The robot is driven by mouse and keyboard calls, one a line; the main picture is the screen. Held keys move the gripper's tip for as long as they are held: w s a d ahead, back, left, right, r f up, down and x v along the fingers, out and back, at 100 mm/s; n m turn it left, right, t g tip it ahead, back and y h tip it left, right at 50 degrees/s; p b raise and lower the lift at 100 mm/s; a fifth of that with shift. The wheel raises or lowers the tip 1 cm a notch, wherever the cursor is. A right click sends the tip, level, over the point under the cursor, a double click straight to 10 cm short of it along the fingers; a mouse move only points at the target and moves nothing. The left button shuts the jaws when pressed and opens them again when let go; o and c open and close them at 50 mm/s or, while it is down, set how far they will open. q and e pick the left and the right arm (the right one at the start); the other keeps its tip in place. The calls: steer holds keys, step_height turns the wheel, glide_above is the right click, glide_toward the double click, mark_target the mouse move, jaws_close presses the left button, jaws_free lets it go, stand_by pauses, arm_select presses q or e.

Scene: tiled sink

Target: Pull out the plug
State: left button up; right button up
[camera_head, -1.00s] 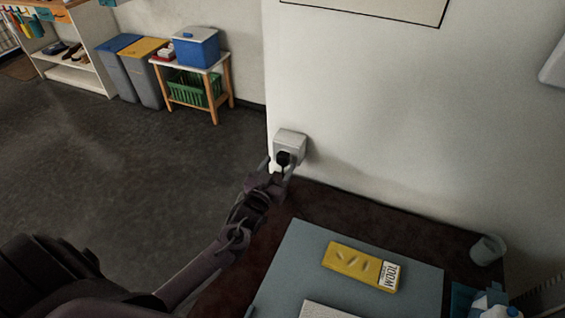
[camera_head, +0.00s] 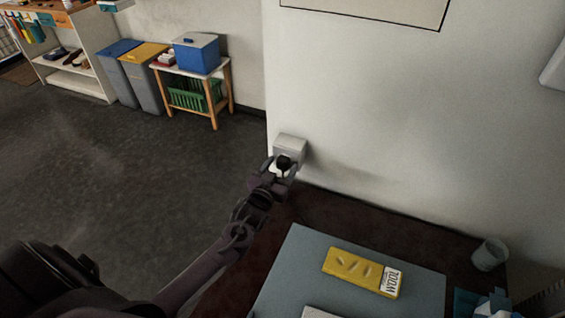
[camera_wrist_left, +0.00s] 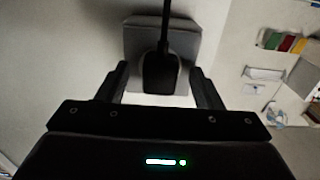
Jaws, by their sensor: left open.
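The black plug (camera_head: 285,160) sits at the white socket box (camera_head: 291,144) on the wall, near the wall's left corner. In the left wrist view the plug (camera_wrist_left: 160,74) is upright in front of the grey-looking socket box (camera_wrist_left: 188,42), and its dark cord runs up out of the picture. My left gripper (camera_head: 281,166) is at the plug. In the wrist view its fingers (camera_wrist_left: 159,72) are open, one on each side of the plug, with gaps on both sides. The fingers partly hide the plug in the head view. My right gripper is not in view.
Below the socket is a dark brown tabletop (camera_head: 330,208) with a grey-blue mat (camera_head: 300,262), a yellow wool packet (camera_head: 352,266) and a cup (camera_head: 489,255). A small table (camera_head: 213,97) with a blue box (camera_head: 197,54) stands far off. Open floor lies left of the wall.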

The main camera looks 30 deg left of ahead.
mark_target(281, 166)
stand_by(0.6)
arm_select(q)
jaws_close()
steer(key=shift+s+p, duration=0.25)
steer(key=shift+p, duration=0.05)
steer(key=shift+s+d+p, duration=0.1)
steer(key=shift+s+p, duration=1.05)
steer(key=shift+s, duration=0.9)
steer(key=shift+s+p, duration=0.35)
steer(key=shift+s, duration=0.35)
